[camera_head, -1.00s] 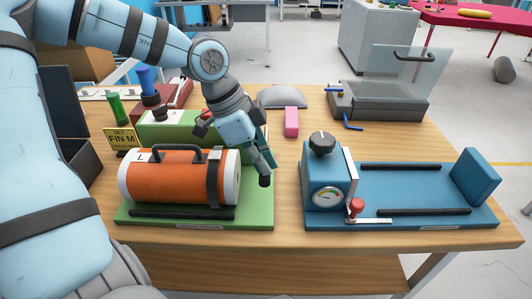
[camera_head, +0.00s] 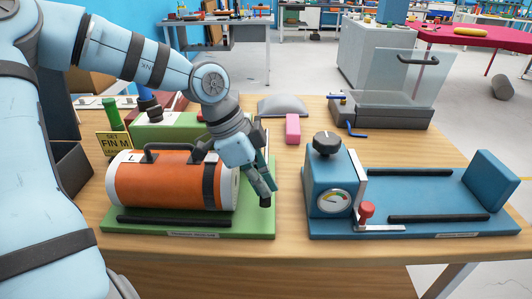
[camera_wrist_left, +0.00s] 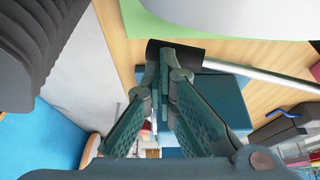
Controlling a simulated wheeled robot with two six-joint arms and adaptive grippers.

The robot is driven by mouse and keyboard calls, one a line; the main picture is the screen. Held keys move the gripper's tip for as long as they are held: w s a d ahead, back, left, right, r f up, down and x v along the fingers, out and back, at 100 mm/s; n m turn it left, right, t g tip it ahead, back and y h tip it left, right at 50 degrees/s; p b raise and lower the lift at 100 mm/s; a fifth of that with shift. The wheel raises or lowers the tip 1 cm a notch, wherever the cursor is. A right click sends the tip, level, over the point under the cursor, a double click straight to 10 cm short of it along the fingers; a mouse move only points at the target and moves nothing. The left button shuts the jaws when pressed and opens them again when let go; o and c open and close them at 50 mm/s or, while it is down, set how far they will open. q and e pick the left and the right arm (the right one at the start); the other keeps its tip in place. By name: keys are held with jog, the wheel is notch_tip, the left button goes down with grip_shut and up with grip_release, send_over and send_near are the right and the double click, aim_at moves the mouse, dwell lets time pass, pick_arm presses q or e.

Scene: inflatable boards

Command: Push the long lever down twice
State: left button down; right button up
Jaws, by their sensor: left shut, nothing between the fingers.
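The long lever shows in the left wrist view as a metal rod (camera_wrist_left: 255,74) with a black grip (camera_wrist_left: 190,50). In the head view its black end (camera_head: 265,201) shows just under the fingertips, beside the right end of the orange and white cylinder (camera_head: 150,182); most of the rod is hidden. The cylinder lies on a green board (camera_head: 255,225). My left gripper (camera_head: 268,188) is shut and empty. Its fingertips (camera_wrist_left: 166,55) are right at the black grip, apparently touching it from above. My right gripper is out of view.
A blue device (camera_head: 330,175) with a gauge, black knob and red-knobbed lever stands to the right. A pink block (camera_head: 292,128) and a grey box with a clear lid (camera_head: 385,112) are behind. A yellow sign (camera_head: 114,143) stands left. Bare table lies between the boards.

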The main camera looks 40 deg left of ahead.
pick_arm(q)
jog(key=shift+r, duration=0.15)
notch_tip(320, 180, up, 12)
jog(key=p, duration=0.8)
jog(key=shift+r+p, duration=0.25)
jog(key=shift+p, duration=0.15)
